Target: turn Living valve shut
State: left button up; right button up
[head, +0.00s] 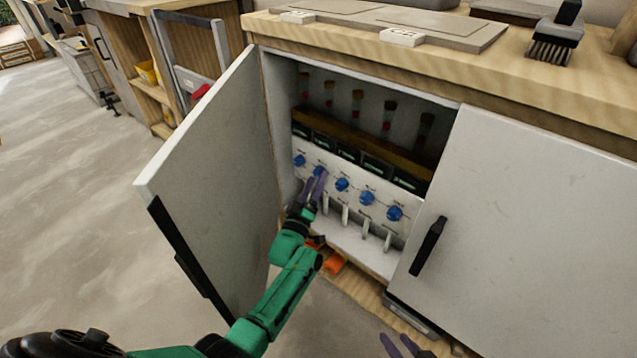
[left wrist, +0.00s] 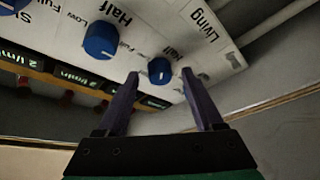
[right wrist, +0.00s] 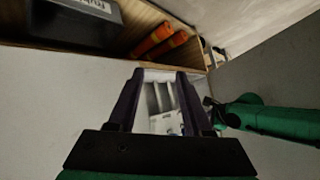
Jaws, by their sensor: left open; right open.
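The Living valve is a small blue knob (left wrist: 160,71) near the "Living" label in the left wrist view, with a white mark on its face. In the head view it appears to be the leftmost blue knob (head: 299,160) on the white panel. My left gripper (head: 318,180) reaches into the cabinet, open. In the left wrist view its fingertips (left wrist: 160,76) lie on either side of the Living knob; I cannot tell whether they touch it. My right gripper (head: 402,346) is open low at the bottom edge of the head view; its fingers (right wrist: 161,76) hold nothing.
Other blue knobs (head: 367,198) sit in a row beside it, above several white levers (head: 365,228). The open cabinet door (head: 215,180) is left of my left arm; the closed door (head: 530,220) is at right. Orange items (right wrist: 160,40) lie below the cabinet.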

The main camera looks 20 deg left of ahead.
pick_arm(q)
jog(key=shift+w+r, duration=0.2)
jog(key=shift+w, duration=0.35)
grip_shut()
jog(key=shift+r+n+p, duration=0.15)
jog(key=shift+n+p, duration=0.15)
jog(key=shift+p, duration=0.15)
jog(key=n+p, duration=0.1)
jog(key=n+g+y+p, duration=0.1)
jog(key=p, duration=0.1)
jog(key=shift+s+d+r+n, duration=0.15)
jog(key=shift+r+n, duration=0.1)
jog(key=shift+n, duration=0.15)
jog(key=shift+n+g+y+p, duration=0.4)
jog(key=shift+n+g+p, duration=0.1)
jog(key=shift+n+p, duration=0.65)
pick_arm(e)
jog(key=s+d+r+g+h, duration=0.55)
jog(key=d+r, duration=0.35)
jog(key=d, duration=0.3)
pick_arm(q)
jog(key=shift+n+g+p, duration=0.3)
jog(key=shift+n+p, duration=0.35)
jog(key=shift+f+n, duration=0.15)
jog(key=shift+n, duration=0.15)
pick_arm(e)
notch_tip(320, 180, down, 7)
jog(key=g, duration=0.1)
jog(key=shift+w+r+m, duration=0.15)
jog(key=shift+m, duration=0.25)
